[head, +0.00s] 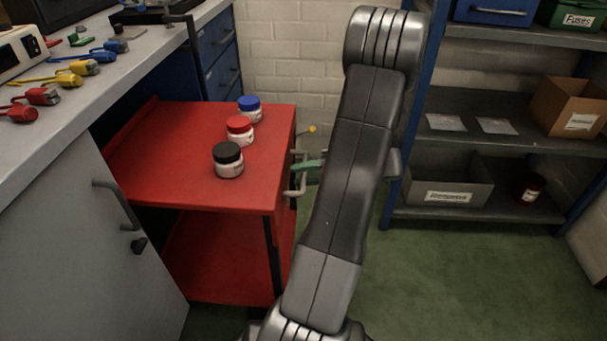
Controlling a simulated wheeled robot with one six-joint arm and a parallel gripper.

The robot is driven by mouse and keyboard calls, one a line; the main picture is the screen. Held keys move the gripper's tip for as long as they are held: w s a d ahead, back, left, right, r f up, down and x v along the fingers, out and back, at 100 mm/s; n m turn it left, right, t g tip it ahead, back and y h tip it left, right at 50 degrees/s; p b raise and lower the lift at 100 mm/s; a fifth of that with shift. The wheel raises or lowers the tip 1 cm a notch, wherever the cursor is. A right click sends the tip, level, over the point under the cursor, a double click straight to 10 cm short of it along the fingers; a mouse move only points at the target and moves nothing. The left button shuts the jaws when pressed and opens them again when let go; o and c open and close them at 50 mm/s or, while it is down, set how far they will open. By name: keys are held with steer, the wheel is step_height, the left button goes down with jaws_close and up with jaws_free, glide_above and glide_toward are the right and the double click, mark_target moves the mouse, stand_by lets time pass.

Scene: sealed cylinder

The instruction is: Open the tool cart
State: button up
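The red tool cart (190,190) stands half under the left workbench, with a flat red top and an open-looking lower space. A pale metal handle (293,191) shows at its right side, partly hidden. My arm rises across the middle of the picture and hides much of the area right of the cart. What seems to be part of my gripper (309,172), greenish and grey, shows at the arm's left edge beside the handle. I cannot tell whether it touches the handle, or whether its fingers are open or shut.
Three jars with blue (250,109), red (240,130) and black (229,160) lids stand on the cart top. The workbench (110,75) with cables and a grey door lies left. A shelf rack (480,145) with bins stands right. Green floor is clear at lower right.

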steer(key=p+v, duration=0.3)
steer(key=v, duration=1)
steer(key=shift+d+p, duration=0.3)
steer(key=shift+d, duration=0.1)
steer(key=shift+s, duration=0.1)
steer(key=b+x, duration=0.3)
steer(key=x, duration=1)
steer(key=shift+a+b, duration=0.3)
steer(key=shift+a, duration=0.25)
steer(key=shift+r, duration=0.1)
